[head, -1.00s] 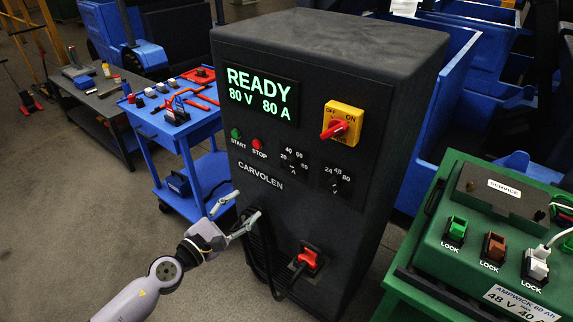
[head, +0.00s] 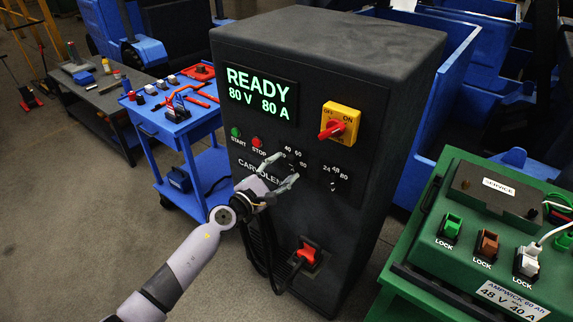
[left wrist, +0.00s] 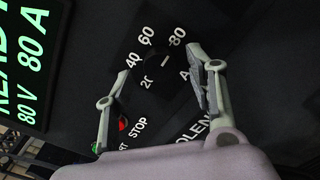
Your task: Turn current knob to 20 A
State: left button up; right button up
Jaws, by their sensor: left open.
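The current knob (left wrist: 162,68) is a dark round dial on the front of the black charger cabinet (head: 330,70). Around it are white marks 20, 40, 60, 80 and the letter A. Its white pointer line appears turned toward 80. The green display (head: 262,93) reads READY, 80 V, 80 A. My left gripper (head: 289,166) is open in front of the knob. In the left wrist view its two fingers (left wrist: 158,61) stand apart on either side of the knob, with no clear contact. In the head view the gripper partly hides the dial. My right gripper is not in view.
The voltage knob (head: 333,185) is just right of the gripper. A red-and-yellow switch (head: 338,125) sits above. Green START (head: 236,132) and red STOP (head: 257,142) buttons are left of the dial. A red plug (head: 307,254) with cable sits below. A green bench stands right.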

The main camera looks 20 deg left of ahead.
aim_at(290, 162)
pick_arm(q)
jog(key=shift+x, duration=1.35)
jog(key=shift+c, duration=0.2)
jog(key=c, duration=1.1)
